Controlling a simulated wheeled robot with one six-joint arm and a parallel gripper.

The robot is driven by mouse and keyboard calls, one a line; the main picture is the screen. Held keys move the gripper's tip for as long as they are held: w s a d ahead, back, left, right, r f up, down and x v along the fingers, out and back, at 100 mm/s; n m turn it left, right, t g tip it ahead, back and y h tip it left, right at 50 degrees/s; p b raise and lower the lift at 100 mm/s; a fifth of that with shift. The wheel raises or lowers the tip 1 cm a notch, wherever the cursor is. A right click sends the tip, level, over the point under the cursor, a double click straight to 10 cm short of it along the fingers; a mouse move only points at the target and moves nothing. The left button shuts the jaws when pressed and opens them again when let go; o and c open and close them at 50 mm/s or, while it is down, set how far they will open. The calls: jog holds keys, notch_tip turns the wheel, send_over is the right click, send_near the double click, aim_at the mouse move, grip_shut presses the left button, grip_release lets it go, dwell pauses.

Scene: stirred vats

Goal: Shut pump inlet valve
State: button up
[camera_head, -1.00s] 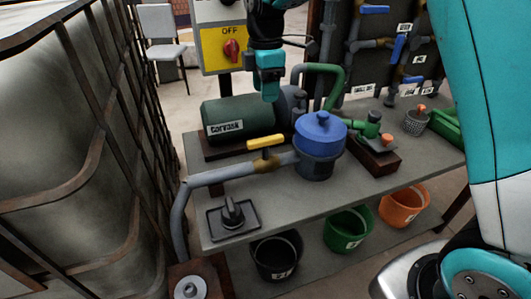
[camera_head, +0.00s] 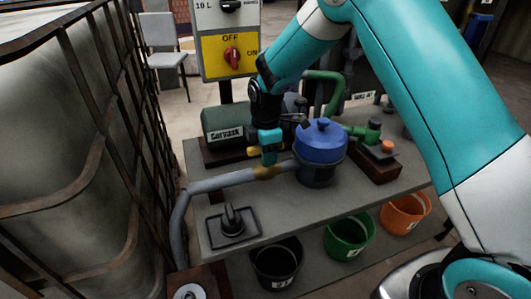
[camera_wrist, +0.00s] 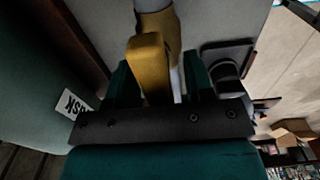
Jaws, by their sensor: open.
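The pump inlet valve has a yellow lever handle (camera_wrist: 148,68) on a brass body (camera_head: 266,172) in the grey inlet pipe (camera_head: 225,181). The pipe runs to the blue-lidded strainer pot (camera_head: 320,145). My gripper (camera_head: 268,158) is over the valve and hides most of the handle in the head view; only the handle's left end shows. In the wrist view my gripper (camera_wrist: 158,85) is open, with one dark finger on each side of the yellow handle. I cannot tell whether either finger touches it.
A green pump motor (camera_head: 224,121) stands behind the valve. A black tray (camera_head: 233,229) with a dark knob-like part lies at the bench's front left. A caged tank (camera_head: 70,150) stands left. Black (camera_head: 277,262), green (camera_head: 349,237) and orange (camera_head: 405,213) buckets sit below.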

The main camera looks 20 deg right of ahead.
jog(key=shift+f, duration=0.15)
grip_shut()
jog(key=shift+m, duration=0.3)
jog(key=m+p, duration=0.2)
jog(key=m, duration=0.1)
jog(key=shift+m, duration=0.3)
jog(key=m+p, duration=0.1)
jog(key=m, duration=0.3)
jog(key=shift+m, duration=0.3)
jog(key=m+p, duration=0.1)
jog(key=m, duration=0.3)
jog(key=shift+m+p, duration=0.45)
jog(key=shift+m, duration=2.05)
